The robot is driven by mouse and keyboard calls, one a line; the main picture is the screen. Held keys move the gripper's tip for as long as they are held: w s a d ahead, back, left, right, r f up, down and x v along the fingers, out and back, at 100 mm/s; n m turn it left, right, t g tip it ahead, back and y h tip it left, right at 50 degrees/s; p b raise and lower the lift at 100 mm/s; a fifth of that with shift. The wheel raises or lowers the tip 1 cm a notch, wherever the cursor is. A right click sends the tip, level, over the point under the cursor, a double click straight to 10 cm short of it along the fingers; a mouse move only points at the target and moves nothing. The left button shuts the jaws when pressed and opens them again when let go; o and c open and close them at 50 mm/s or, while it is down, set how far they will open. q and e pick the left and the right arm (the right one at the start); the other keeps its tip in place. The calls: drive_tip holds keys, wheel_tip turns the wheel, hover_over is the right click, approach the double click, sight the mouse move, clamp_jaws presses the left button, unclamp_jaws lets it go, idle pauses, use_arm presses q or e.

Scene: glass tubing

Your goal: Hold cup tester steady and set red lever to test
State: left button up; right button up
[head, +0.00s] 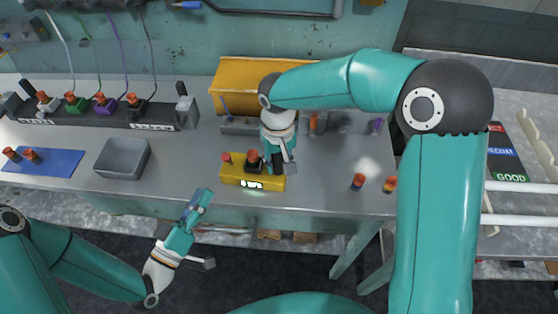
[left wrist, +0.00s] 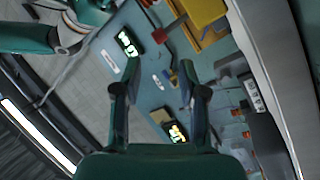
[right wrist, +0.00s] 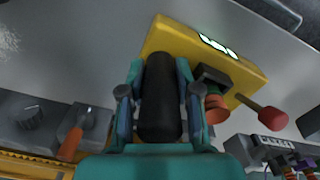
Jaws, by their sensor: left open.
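The yellow cup tester (head: 237,173) sits near the front edge of the grey bench, its display lit. Its red lever (head: 227,158) stands at the left end; its red ball shows in the right wrist view (right wrist: 272,118). An orange-red cup piece (head: 252,155) sits in the tester's black socket, also in the right wrist view (right wrist: 217,107). My right gripper (head: 278,168) is at the tester's right end, its fingers closed around a black handle (right wrist: 160,97). My left gripper (head: 198,200) is open and empty, in front of the bench edge, left of and below the tester.
A grey bin (head: 123,158) and a blue mat (head: 40,160) with two small pieces lie left. A black rack (head: 110,112) stands behind them. A yellow bin (head: 235,75) is behind the tester. Two small pieces (head: 358,181) stand right. Bench between bin and tester is clear.

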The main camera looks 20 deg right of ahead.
use_arm(q)
clamp_jaws()
drive_tip(key=w+a+f+n+g+h, duration=0.1)
drive_tip(key=a+n+g+h, duration=0.1)
drive_tip(key=n, duration=0.9)
drive_tip(key=w+a+f+n+g+h, duration=0.1)
drive_tip(key=a+n+g+h, duration=0.1)
drive_tip(key=n, duration=0.9)
drive_tip(key=w+a+f+n+g+h, duration=0.1)
drive_tip(key=w+a+n+g+h, duration=0.1)
drive_tip(key=n, duration=1)
drive_tip(key=shift+w+a+f+g+h, duration=0.1)
drive_tip(key=shift+a+f+g+h, duration=0.15)
drive_tip(key=shift+a+g, duration=0.45)
drive_tip(key=shift+a+f+g+h, duration=0.15)
drive_tip(key=shift+a+g+h, duration=0.2)
drive_tip(key=shift+a+g, duration=0.35)
drive_tip(key=shift+d, duration=0.1)
